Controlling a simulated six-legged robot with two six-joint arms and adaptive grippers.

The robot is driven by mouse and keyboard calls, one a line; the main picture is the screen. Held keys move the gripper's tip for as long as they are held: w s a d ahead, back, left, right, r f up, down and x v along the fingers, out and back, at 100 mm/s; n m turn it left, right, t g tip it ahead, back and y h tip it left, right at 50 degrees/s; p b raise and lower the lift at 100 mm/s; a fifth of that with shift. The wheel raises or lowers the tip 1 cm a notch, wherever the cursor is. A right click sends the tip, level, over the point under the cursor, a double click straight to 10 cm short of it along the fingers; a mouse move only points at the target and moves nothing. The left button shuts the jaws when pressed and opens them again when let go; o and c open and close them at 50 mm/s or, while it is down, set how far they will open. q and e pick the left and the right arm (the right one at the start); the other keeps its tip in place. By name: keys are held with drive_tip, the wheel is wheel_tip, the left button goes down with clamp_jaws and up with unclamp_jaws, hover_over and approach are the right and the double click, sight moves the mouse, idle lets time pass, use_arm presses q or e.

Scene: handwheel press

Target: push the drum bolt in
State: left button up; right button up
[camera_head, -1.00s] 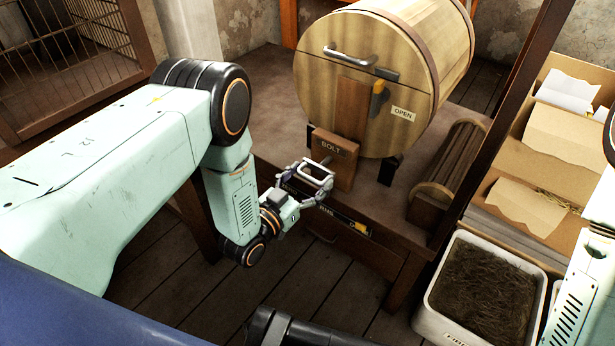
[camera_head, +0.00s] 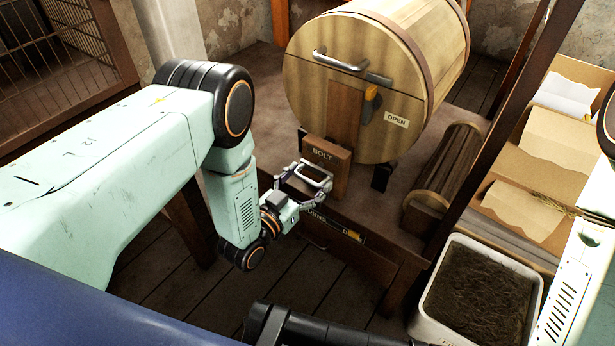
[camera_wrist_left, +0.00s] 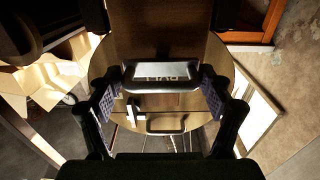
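The wooden drum (camera_head: 345,100) lies on its side on a brown stand, its round front facing me. Below the front is a wooden block marked BOLT (camera_head: 334,171). A pale metal U-shaped handle (camera_head: 316,173) stands close in front of the block. My left gripper (camera_head: 300,185) is at this handle with its fingers spread apart. In the left wrist view the handle (camera_wrist_left: 165,88) spans most of the gap between the fingers (camera_wrist_left: 160,97), the label behind it. I cannot tell whether the fingers touch its ends. My right gripper is out of view.
A slatted roller (camera_head: 445,170), a bin of dark material (camera_head: 480,290) and paper-lined boxes (camera_head: 545,160) stand to the right. A dark post rises between them.

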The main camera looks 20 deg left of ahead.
use_arm(q)
drive_tip(key=shift+o, duration=0.5)
drive_tip(key=shift+w+d, duration=0.1)
drive_tip(key=shift+d, duration=0.15)
drive_tip(key=shift+a, duration=0.15)
drive_tip(key=shift+s, duration=0.2)
drive_tip(key=shift+s+a, duration=0.2)
drive_tip(key=shift+s, duration=0.1)
drive_tip(key=v, duration=1.1)
drive_tip(key=shift+r, duration=0.1)
